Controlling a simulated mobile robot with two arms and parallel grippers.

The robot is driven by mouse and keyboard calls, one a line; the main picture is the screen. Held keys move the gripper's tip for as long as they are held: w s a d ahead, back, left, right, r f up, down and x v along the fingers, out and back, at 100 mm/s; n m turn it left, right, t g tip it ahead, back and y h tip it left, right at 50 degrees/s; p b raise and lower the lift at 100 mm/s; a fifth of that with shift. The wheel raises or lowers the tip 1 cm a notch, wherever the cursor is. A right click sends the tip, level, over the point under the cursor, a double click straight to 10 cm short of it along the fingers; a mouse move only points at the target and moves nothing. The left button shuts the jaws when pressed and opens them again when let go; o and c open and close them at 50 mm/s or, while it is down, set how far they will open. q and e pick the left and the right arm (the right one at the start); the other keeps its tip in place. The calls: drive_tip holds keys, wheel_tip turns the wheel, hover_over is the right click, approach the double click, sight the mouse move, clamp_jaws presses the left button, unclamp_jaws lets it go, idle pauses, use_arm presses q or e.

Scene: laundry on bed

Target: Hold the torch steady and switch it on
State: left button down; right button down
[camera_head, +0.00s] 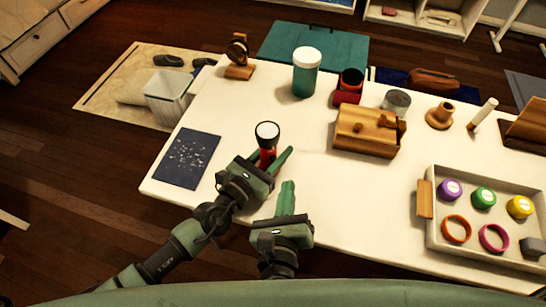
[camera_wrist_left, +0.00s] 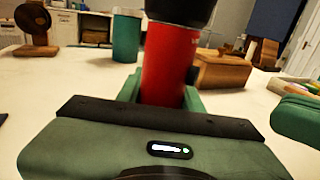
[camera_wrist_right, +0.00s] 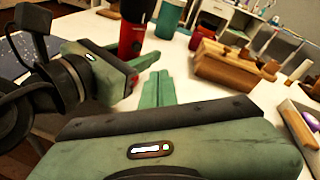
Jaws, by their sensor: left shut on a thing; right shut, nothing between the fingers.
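The torch (camera_head: 267,150) has a red body and a black head with a pale lens facing up. It stands upright near the front left of the table. My left gripper (camera_head: 266,163) is shut around the red body, which also shows close up in the left wrist view (camera_wrist_left: 166,68). My right gripper (camera_head: 287,188) is shut and empty, to the right of and nearer than the torch, its fingers together in the right wrist view (camera_wrist_right: 157,88). The torch in the right wrist view (camera_wrist_right: 131,38) is apart from those fingers.
On the white table (camera_head: 225,110) are a dark blue speckled sheet (camera_head: 188,160), a teal jar with white lid (camera_head: 306,75), a wooden box (camera_head: 362,140) and a tray (camera_head: 435,240) of colored lids and rings. The table between torch and box is clear.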

sight(273, 159)
drive_tip(key=shift+s+d+r, duration=0.1)
drive_tip(key=shift+s+d, duration=0.25)
drive_tip(key=shift+s, duration=0.35)
idle(1.7)
drive_tip(key=shift+s+d, duration=0.45)
drive_tip(key=shift+s, duration=0.2)
drive_tip(key=shift+s+d, duration=0.4)
drive_tip(key=shift+s, duration=0.25)
drive_tip(key=shift+w, duration=0.1)
drive_tip(key=shift+w+a, duration=0.65)
drive_tip(key=shift+w, duration=0.65)
drive_tip(key=shift+w+a, duration=0.6)
drive_tip(key=shift+w, duration=0.75)
drive_tip(key=shift+w+a, duration=0.65)
drive_tip(key=shift+w, duration=0.65)
drive_tip(key=shift+w, duration=0.1)
drive_tip(key=shift+w+a, duration=0.15)
drive_tip(key=shift+w, duration=0.1)
